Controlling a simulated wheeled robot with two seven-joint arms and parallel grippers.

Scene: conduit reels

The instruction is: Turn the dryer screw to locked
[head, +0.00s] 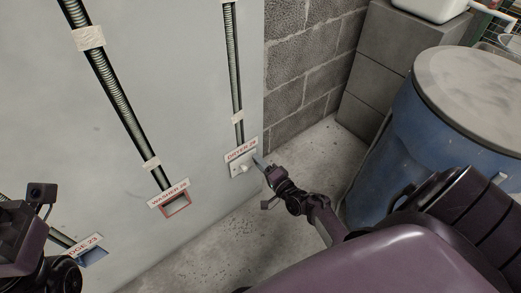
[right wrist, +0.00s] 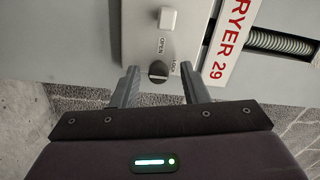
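The dryer box (head: 237,170), labelled DRYER 29, is a pale plate low on the grey wall panel. My right gripper (head: 262,163) is at the plate's right side. In the right wrist view this gripper (right wrist: 160,69) is open, with one finger on each side of the screw and a gap to both. My left gripper (head: 35,220) is at the left edge, its fingers not clear.
A white square knob (right wrist: 168,19) sticks out near the screw. The washer opening (head: 177,205) and fridge opening (head: 93,257) are further left. Conduits (head: 125,105) run up the panel. A blue barrel (head: 420,130) stands right of my right arm. Bare floor (head: 225,240) lies below the panel.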

